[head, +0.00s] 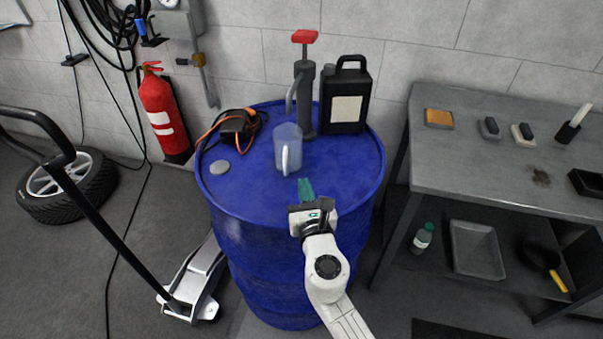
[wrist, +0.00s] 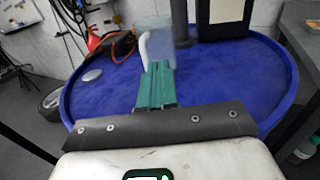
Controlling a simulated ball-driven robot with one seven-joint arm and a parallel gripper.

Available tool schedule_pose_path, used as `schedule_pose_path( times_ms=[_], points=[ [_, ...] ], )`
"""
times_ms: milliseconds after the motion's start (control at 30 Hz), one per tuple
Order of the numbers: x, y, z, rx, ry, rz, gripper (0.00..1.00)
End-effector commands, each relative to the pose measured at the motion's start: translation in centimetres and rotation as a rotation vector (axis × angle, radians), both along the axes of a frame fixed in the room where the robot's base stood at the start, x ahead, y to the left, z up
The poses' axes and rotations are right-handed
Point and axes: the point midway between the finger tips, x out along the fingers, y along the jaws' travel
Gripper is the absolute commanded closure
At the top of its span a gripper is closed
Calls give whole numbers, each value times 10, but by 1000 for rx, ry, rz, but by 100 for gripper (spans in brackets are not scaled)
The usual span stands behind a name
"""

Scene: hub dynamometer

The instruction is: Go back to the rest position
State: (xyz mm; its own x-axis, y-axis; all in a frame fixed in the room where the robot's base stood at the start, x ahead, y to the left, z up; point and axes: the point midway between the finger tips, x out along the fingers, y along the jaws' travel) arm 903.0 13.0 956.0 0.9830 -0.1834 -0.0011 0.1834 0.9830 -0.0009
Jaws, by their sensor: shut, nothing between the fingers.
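My gripper (head: 306,190) is over the front part of the blue drum's top (head: 235,200). Its green fingers (wrist: 156,85) are together and hold nothing. A clear jug (head: 287,148) with a white handle stands on the drum, just beyond the fingertips. In the wrist view the fingers overlap the lower part of the jug (wrist: 153,32), so I cannot tell there how far apart they are. In the head view a small gap shows between fingertips and jug.
The drum also bears a hand pump (head: 304,90), a black canister (head: 346,98), a coiled orange-and-black cable tool (head: 236,125) and a grey cap (head: 219,167). A grey workbench (head: 470,165) stands to the right. A pallet-jack-like handle (head: 90,205) and fire extinguisher (head: 163,112) are at left.

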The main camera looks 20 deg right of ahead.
Motion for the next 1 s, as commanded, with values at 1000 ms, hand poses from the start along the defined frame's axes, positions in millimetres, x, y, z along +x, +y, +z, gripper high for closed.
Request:
schedule_pose_path(
  times_ms=[1000],
  points=[
    [-209, -164, -92, 1594, -205, -986, 100]
  ],
)
